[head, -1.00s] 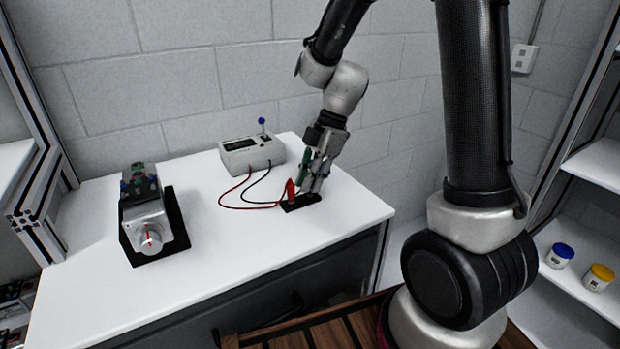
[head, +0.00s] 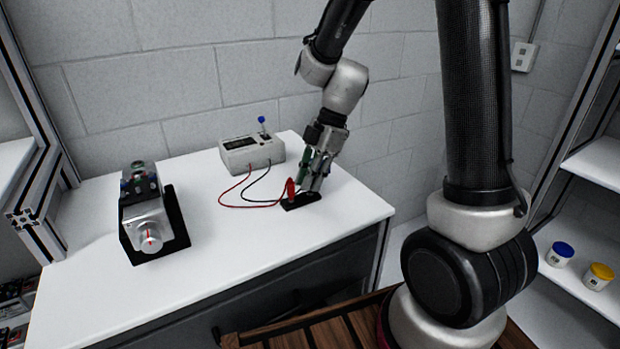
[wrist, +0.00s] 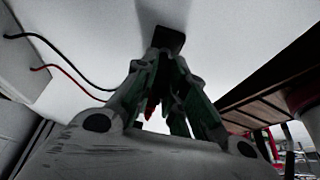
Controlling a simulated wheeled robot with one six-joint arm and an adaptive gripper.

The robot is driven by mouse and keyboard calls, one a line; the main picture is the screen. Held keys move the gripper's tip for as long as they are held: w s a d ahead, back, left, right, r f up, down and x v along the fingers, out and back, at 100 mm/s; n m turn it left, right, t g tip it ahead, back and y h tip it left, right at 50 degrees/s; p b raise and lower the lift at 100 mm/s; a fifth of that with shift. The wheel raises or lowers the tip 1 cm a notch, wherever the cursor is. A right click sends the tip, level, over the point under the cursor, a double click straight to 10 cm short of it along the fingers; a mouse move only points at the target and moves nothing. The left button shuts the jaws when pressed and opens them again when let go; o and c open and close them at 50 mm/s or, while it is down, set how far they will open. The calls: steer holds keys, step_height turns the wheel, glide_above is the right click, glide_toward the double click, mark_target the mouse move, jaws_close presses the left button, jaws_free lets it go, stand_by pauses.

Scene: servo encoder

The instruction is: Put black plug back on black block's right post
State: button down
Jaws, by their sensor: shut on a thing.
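The black block (head: 301,203) lies flat on the white bench top, with the red plug (head: 291,189) standing on its left post. My gripper (head: 314,188) points down at the right end of the block, with its fingers close together. It is shut on the black plug, which the fingers hide almost wholly. The right post is hidden too, so I cannot tell whether the plug is seated on it. In the wrist view the fingertips (wrist: 170,52) meet over the black block (wrist: 170,38).
A grey meter box (head: 252,154) stands behind, its red lead (head: 236,204) and black lead (head: 262,180) running toward the block. A silver motor unit (head: 150,230) on a black base is at left. The front right of the bench top (head: 350,208) is clear.

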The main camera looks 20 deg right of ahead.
steer(key=shift+f, duration=0.15)
steer(key=c, duration=1.4)
jaws_free()
steer(key=shift+o, duration=0.2)
steer(key=shift+r, duration=3.5)
steer(key=shift+d+m, duration=0.1)
steer(key=shift+m, duration=1.1)
steer(key=s+d+r+m+t+h, duration=0.2)
steer(key=s+d+r+m, duration=0.2)
steer(key=s+d+m, duration=0.3)
steer(key=s+d+r+m+t+h, duration=0.2)
steer(key=s+d+r+m, duration=0.3)
steer(key=s+m, duration=0.5)
steer(key=s+d+t, duration=0.1)
steer(key=d, duration=0.1)
steer(key=shift+d+m, duration=0.35)
steer(key=shift+m, duration=0.05)
